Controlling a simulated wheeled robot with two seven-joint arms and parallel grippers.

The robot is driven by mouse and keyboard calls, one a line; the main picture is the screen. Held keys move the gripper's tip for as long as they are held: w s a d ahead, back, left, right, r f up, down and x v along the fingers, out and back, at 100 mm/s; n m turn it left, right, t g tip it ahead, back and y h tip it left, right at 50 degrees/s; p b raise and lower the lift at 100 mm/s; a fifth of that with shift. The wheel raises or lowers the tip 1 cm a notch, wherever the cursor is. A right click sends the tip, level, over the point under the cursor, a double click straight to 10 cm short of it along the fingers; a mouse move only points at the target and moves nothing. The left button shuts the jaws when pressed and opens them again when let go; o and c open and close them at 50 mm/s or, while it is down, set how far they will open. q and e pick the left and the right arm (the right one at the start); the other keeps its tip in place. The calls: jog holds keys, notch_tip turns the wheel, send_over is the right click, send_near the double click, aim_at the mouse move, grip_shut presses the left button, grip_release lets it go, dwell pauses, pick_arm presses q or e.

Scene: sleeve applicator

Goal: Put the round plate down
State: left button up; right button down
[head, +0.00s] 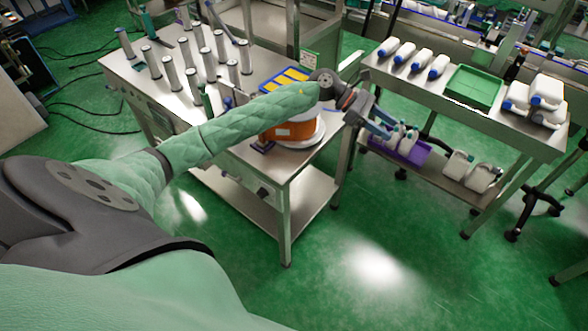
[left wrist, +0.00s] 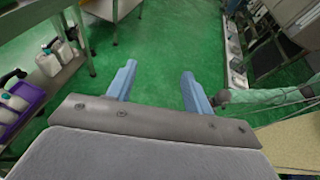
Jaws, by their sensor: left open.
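A white round plate (head: 317,137) lies flat on the steel table (head: 245,152), near its right corner. An orange round body (head: 292,130) stands on it, and a white part shows above the orange. My left forearm covers much of both from above. My left gripper (head: 383,124) is past the plate to the right, beyond the table edge and apart from the plate. In the left wrist view its two blue fingers (left wrist: 158,75) are spread with only green floor between them. I do not see my right gripper.
Several upright metal cylinders (head: 172,72) stand on the steel table's left part. A blue-and-yellow tray (head: 287,78) lies behind my forearm. The right bench holds white bottles (head: 417,58) and a green tray (head: 473,87). A purple bin (head: 408,151) sits on its lower shelf.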

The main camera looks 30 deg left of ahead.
pick_arm(q)
jog(key=d+f+n+t+h, duration=0.2)
jog(key=d+n+t+h, duration=0.3)
jog(key=n, duration=0.5)
jog(key=s+a+f+n+t+y, duration=0.2)
jog(key=a+f+n+t+y, duration=0.25)
jog(key=f+n+y, duration=0.65)
jog(key=s+a+f+n+t+y, duration=0.2)
jog(key=a+f+n+t+y, duration=0.25)
jog(key=f+n, duration=1.15)
jog(key=s+a+f+n+g+y, duration=0.1)
jog(key=s+f+n+g+y, duration=0.45)
jog(key=s+f, duration=0.85)
jog(key=s+d+f+n+g+h, duration=0.1)
jog(key=s+d+f+n+g, duration=0.1)
jog(key=s+f, duration=0.4)
jog(key=s+d+f+n+g+h, duration=0.2)
jog(key=s+f+n+g, duration=0.3)
jog(key=s, duration=1.1)
jog(key=shift+s+f+g, duration=0.35)
jog(key=shift+f+g, duration=0.6)
jog(key=shift+g, duration=0.1)
